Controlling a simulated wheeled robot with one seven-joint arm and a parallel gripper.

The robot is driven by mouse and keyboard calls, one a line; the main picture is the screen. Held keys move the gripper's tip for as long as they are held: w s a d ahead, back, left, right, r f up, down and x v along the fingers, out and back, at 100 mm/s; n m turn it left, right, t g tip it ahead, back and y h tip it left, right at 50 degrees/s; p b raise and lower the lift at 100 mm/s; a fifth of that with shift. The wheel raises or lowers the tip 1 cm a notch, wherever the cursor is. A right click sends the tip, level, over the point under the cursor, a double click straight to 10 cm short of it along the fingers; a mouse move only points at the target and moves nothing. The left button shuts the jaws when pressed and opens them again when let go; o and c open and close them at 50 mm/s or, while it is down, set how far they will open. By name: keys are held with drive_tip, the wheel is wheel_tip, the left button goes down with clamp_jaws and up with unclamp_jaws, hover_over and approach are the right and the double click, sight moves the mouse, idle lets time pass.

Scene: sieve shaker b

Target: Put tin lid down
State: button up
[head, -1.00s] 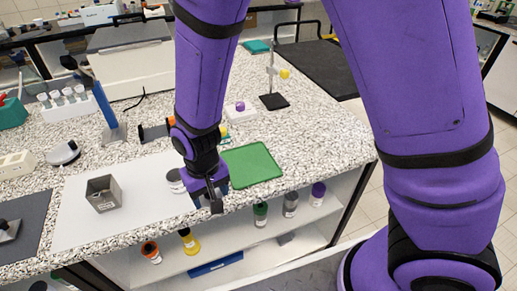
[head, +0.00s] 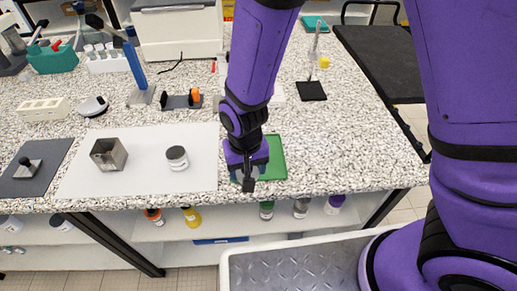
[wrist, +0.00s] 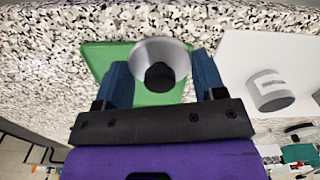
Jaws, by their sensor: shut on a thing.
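My gripper (head: 249,180) is over the near left part of the green mat (head: 279,158). In the wrist view the blue fingers of my gripper (wrist: 160,66) are on either side of a round silver tin lid (wrist: 145,52) with a black knob. The gripper is shut on the lid. The green mat (wrist: 98,58) lies beneath the lid; I cannot tell whether they touch. In the head view the lid is hidden by my gripper. The tin (head: 177,160) stands upright on the white sheet to the left; it also shows in the wrist view (wrist: 270,92).
A square metal box (head: 108,155) stands on the white sheet (head: 150,190). A dark mat (head: 50,160) with a knobbed piece lies farther left. A black stand (head: 312,91) is behind right. Speckled counter right of the green mat is clear. Bottles stand on the shelf below.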

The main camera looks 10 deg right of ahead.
drive_tip(key=w+d, duration=0.1)
drive_tip(key=w, duration=0.2)
drive_tip(key=w+d, duration=0.1)
drive_tip(key=w, duration=0.2)
drive_tip(key=w+d+f, duration=0.1)
drive_tip(key=w, duration=0.2)
drive_tip(key=shift+d, duration=0.2)
drive_tip(key=shift+w+d+f, duration=0.1)
drive_tip(key=shift+w+f, duration=0.05)
drive_tip(key=shift+f, duration=0.7)
drive_tip(key=shift+w+f, duration=0.15)
drive_tip(key=shift+f, duration=0.7)
drive_tip(key=shift+f, duration=0.15)
drive_tip(key=o, duration=0.9)
